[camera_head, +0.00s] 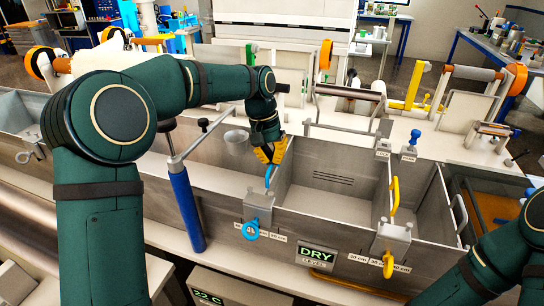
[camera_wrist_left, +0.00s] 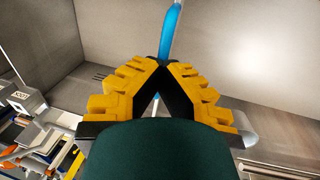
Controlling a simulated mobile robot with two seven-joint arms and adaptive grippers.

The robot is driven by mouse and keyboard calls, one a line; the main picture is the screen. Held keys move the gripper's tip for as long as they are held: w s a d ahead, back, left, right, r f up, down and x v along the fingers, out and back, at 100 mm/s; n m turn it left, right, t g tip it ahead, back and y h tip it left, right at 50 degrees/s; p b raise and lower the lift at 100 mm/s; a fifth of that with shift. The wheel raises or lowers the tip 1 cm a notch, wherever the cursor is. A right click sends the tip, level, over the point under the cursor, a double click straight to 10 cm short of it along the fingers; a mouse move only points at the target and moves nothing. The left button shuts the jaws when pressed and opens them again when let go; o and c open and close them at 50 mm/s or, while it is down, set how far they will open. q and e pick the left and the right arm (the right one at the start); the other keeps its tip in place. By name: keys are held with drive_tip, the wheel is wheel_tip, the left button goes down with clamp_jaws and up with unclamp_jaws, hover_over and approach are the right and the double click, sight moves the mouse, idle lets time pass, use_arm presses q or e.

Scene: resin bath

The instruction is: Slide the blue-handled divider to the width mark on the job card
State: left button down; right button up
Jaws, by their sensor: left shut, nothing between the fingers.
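The blue handle (camera_head: 268,176) of one divider stands upright in the steel bath. My left gripper (camera_head: 268,160), with yellow fingers, is shut and empty just above and behind the blue handle. In the left wrist view the fingertips (camera_wrist_left: 160,66) meet beside the blue handle (camera_wrist_left: 172,30); I cannot tell whether they touch it. My right forearm is at the lower right, with its gripper out of view. I cannot pick out the job card.
The bay between is empty. A blue post (camera_head: 187,210) stands left of the gripper. A DRY LEVEL display (camera_head: 317,255) is on the front wall.

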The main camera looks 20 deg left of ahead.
use_arm(q)
drive_tip(key=d+p, duration=0.2)
drive_tip(key=d, duration=0.2)
drive_tip(key=shift+s+d, duration=0.15)
drive_tip(key=shift+d, duration=0.1)
drive_tip(key=c, duration=1.6)
unclamp_jaws()
drive_tip(key=shift+d, duration=0.2)
drive_tip(key=o, duration=0.5)
drive_tip(key=shift+f, duration=0.1)
drive_tip(key=shift+o, duration=0.2)
drive_tip(key=shift+a, duration=0.1)
wheel_tip(320, 180, up, 12)
drive_tip(key=a, duration=0.2)
drive_tip(key=shift+a, duration=0.15)
drive_tip(key=shift+f, duration=0.15)
